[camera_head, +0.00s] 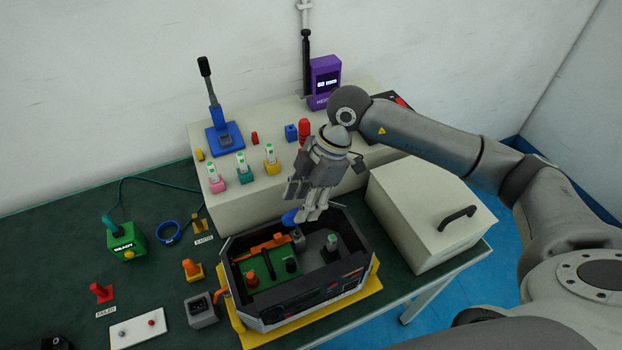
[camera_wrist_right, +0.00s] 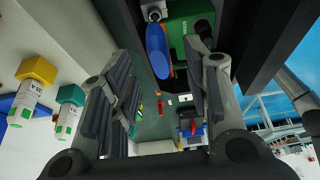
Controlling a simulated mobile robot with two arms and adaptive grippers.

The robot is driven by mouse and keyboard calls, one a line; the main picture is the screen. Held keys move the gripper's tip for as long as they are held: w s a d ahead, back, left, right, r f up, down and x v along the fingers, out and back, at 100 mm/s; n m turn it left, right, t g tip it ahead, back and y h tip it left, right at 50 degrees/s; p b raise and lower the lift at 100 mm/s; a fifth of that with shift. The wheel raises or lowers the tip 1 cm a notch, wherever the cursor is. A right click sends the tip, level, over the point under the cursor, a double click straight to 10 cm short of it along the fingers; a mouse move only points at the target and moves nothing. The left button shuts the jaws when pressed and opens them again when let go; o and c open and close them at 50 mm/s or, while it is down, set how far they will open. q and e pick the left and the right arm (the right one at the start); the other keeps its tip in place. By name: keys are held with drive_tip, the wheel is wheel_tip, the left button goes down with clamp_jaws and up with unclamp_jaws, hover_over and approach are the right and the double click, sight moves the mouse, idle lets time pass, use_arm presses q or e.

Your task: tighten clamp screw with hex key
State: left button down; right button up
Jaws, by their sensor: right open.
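My right gripper (camera_head: 313,212) points down over the far side of an open dark case (camera_head: 300,308). In the right wrist view its two fingers (camera_wrist_right: 158,62) are apart. A blue oval piece (camera_wrist_right: 158,50) shows between and beyond the fingertips, close to a small silver round part (camera_wrist_right: 154,14). The blue piece also shows in the head view (camera_head: 290,217), just left of the fingertips at the case's far edge. I cannot tell whether the fingers touch it, or whether it belongs to the hex key. The clamp screw cannot be made out clearly. My left gripper is out of view.
The case sits on a yellow base (camera_head: 243,331). A white lidded box (camera_head: 432,222) stands close on its right, a pale raised shelf (camera_head: 240,205) behind. A green READY block (camera_head: 125,241), grey socket block (camera_head: 201,311) and white plate (camera_head: 138,330) lie left. Green tabletop (camera_head: 45,265) is free farther left.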

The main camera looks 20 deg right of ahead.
sight(287, 219)
drive_tip(key=shift+p+x, duration=0.45)
drive_tip(key=shift+x, duration=1.9)
drive_tip(key=shift+w, duration=0.1)
drive_tip(key=shift+r, duration=0.1)
clamp_jaws()
